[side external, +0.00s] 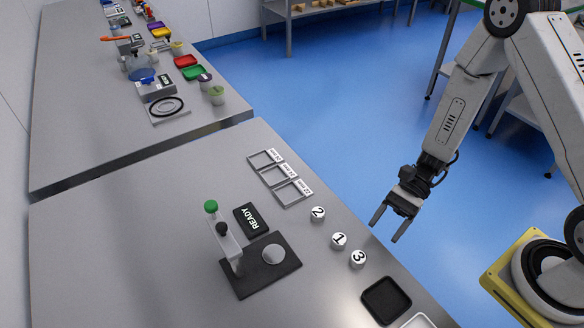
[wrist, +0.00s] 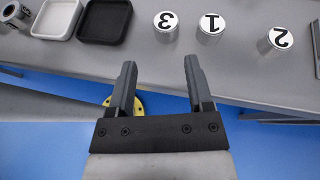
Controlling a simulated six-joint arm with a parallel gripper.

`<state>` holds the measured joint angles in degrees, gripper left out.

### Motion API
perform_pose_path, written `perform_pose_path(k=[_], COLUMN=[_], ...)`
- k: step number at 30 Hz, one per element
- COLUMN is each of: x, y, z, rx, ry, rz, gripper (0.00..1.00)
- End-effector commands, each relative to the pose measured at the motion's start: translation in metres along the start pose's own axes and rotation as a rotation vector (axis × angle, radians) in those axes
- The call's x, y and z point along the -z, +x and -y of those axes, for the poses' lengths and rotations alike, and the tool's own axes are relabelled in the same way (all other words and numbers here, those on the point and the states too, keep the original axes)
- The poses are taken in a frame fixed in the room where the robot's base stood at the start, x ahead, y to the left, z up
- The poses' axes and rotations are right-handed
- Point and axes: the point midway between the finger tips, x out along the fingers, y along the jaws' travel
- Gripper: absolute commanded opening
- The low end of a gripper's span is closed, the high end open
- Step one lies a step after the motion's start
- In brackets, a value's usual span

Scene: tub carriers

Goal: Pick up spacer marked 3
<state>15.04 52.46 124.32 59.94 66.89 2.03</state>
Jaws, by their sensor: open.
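My gripper (side external: 386,229) is open and empty, off the table's edge and apart from the spacers. It also shows in the wrist view (wrist: 159,75).
A black tray (side external: 386,300) and a white tray (side external: 420,320) lie near spacer 3. A press-like fixture (side external: 228,245) on a dark base, a READY display (side external: 250,219) and a row of square frames (side external: 292,192) occupy the table. The left of the table is clear.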

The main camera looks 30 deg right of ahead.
Motion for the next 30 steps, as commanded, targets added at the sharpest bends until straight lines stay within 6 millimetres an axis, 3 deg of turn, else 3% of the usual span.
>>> perform_pose_path(k=[10,21,30], x=[0.003,0.001,0.001], y=[0.003,0.027,0.032], z=[0.004,0.005,0.005], rx=[0.036,0.033,0.034], ry=[0.035,0.033,0.033], rz=[0.041,0.039,0.039], gripper=[0.66,0.66,0.66])
